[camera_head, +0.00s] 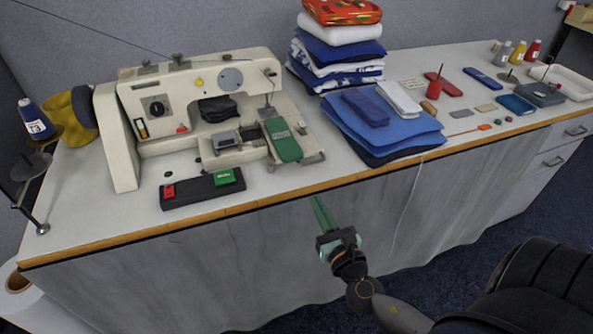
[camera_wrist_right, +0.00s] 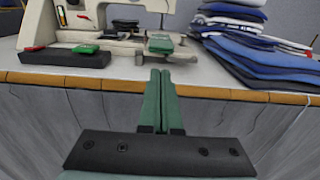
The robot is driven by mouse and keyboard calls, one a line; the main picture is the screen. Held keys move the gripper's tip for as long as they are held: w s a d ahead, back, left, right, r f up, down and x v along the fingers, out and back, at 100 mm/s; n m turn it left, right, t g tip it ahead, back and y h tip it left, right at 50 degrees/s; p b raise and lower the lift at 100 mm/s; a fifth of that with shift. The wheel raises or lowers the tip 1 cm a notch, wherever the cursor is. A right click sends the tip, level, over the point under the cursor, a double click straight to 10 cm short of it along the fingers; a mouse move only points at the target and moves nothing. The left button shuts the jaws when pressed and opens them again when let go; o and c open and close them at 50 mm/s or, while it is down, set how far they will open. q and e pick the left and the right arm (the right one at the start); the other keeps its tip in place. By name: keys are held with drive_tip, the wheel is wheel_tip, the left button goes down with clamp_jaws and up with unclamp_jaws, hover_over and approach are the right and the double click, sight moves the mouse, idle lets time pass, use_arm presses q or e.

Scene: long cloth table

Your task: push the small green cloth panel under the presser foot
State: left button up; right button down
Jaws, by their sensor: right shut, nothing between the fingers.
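The small green cloth panel (camera_head: 282,139) lies on the sewing machine's bed at its right end, beside or below the needle area. It also shows in the right wrist view (camera_wrist_right: 161,44). The cream sewing machine (camera_head: 127,116) stands on the left of the table. The presser foot (camera_head: 267,112) is small and hard to make out above the panel's far end. My right gripper (camera_head: 318,204) is shut and empty, in front of the table edge and apart from the panel. In the right wrist view its green fingers (camera_wrist_right: 160,88) lie together, pointing toward the table edge. My left gripper is not in view.
A black box with red and green switches (camera_head: 200,193) lies in front of the machine. Folded blue cloths (camera_head: 408,137) and a cloth stack (camera_head: 338,52) stand to the right. The wooden table edge (camera_head: 250,204) lies between my right gripper and the machine.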

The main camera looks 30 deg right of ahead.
drive_tip(key=p, duration=0.1)
approach(289, 150)
drive_tip(key=x, duration=0.2)
drive_tip(key=shift+w+d, duration=0.1)
drive_tip(key=shift+w, duration=0.2)
drive_tip(key=shift+w+d, duration=0.15)
drive_tip(key=shift+w, duration=0.4)
drive_tip(key=b+x, duration=0.1)
drive_tip(key=x, duration=0.4)
drive_tip(key=shift+f, duration=0.15)
drive_tip(key=shift+w+d, duration=0.1)
drive_tip(key=shift+w, duration=0.45)
drive_tip(key=shift+s+d, duration=0.1)
